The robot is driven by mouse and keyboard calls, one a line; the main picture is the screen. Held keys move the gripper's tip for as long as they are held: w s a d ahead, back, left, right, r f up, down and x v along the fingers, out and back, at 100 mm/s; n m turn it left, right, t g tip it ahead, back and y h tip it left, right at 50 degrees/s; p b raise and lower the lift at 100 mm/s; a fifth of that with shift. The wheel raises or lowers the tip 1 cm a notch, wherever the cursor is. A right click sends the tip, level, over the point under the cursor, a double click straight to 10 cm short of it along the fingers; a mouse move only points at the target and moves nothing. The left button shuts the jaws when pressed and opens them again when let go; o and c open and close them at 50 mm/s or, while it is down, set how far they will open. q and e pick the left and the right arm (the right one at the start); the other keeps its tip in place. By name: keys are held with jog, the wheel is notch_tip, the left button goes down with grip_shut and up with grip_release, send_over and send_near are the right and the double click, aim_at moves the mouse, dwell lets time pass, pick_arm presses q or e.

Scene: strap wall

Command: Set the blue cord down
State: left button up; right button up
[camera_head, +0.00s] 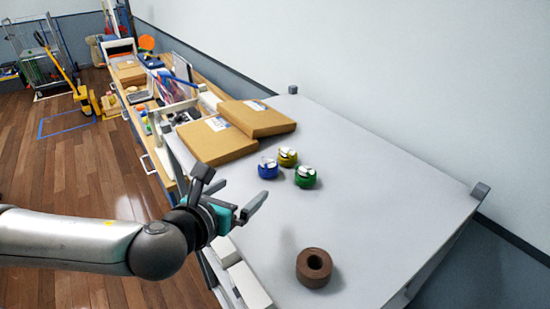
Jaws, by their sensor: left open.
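The blue cord (268,169) is a small blue coil with a pale top, resting on the light grey table (375,185). A yellow coil (288,157) and a green coil (306,177) stand close beside it, to its right. My left gripper (232,193) is open and empty. It shows left of and nearer than the blue cord, apart from it, by the table's left edge. My right gripper does not show.
Two brown cardboard boxes (256,118) lie at the table's far end. A brown ring-shaped roll (314,268) lies near the front. Grey posts such as one (480,191) stand at the corners. The table's middle and right are clear, beside a wall.

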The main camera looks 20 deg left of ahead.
aim_at(264, 174)
pick_arm(q)
jog(key=x, duration=0.2)
jog(key=shift+w+f, duration=0.15)
jog(key=shift+w, duration=0.15)
jog(key=x, duration=0.5)
jog(key=shift+p, duration=0.4)
jog(key=shift+x, duration=0.8)
jog(key=shift+a+x, duration=0.1)
jog(key=shift+x, duration=1.05)
jog(key=shift+a+x, duration=0.15)
jog(key=shift+x, duration=1)
jog(key=shift+w+f, duration=0.2)
jog(key=shift+f, duration=0.15)
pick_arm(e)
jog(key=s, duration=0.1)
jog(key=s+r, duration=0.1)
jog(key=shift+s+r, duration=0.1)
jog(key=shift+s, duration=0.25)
